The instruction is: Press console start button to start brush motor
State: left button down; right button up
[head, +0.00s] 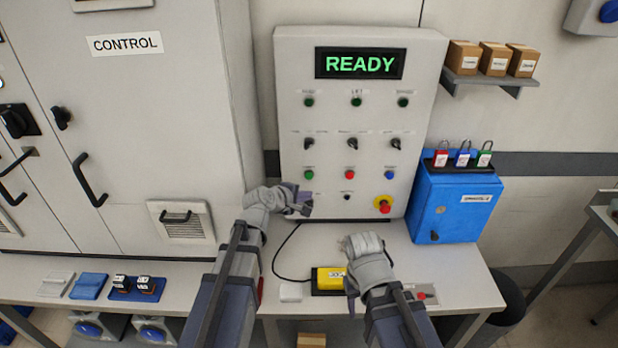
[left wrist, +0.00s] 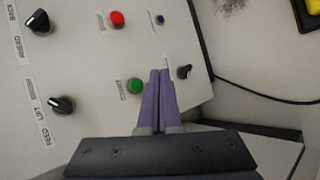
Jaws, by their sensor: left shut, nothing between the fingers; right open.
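The grey console (head: 300,60) stands upright on the table, with a lit green READY display (head: 359,64). Its lower row has a green button (head: 309,174), a red button (head: 351,174) and a blue button (head: 390,174). My left gripper (head: 304,208) is shut and empty, just below the green button. In the left wrist view, the shut fingertips (left wrist: 160,73) lie beside the green button (left wrist: 135,86), between it and a small black knob (left wrist: 184,72). I cannot tell whether they touch the panel. My right gripper (head: 350,288) is open, low over the table.
A yellow device (head: 329,279) with a black cable lies by my right gripper. A control cabinet (head: 150,110) stands left.

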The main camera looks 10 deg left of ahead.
aim_at(311, 179)
pick_arm(q)
jog(key=shift+w+a, duration=0.2)
jog(key=shift+w, duration=1.2)
jog(key=shift+w+a, duration=0.2)
jog(key=shift+w, duration=1.15)
jog(key=shift+w, duration=0.15)
jog(key=shift+w, duration=0.25)
jog(key=shift+w+a, duration=0.15)
jog(key=shift+w, duration=0.35)
dwell(0.4)
jog(key=shift+s, duration=0.9)
jog(key=s, duration=0.2)
jog(key=s+d, duration=0.1)
jog(key=s, duration=0.2)
dwell(0.4)
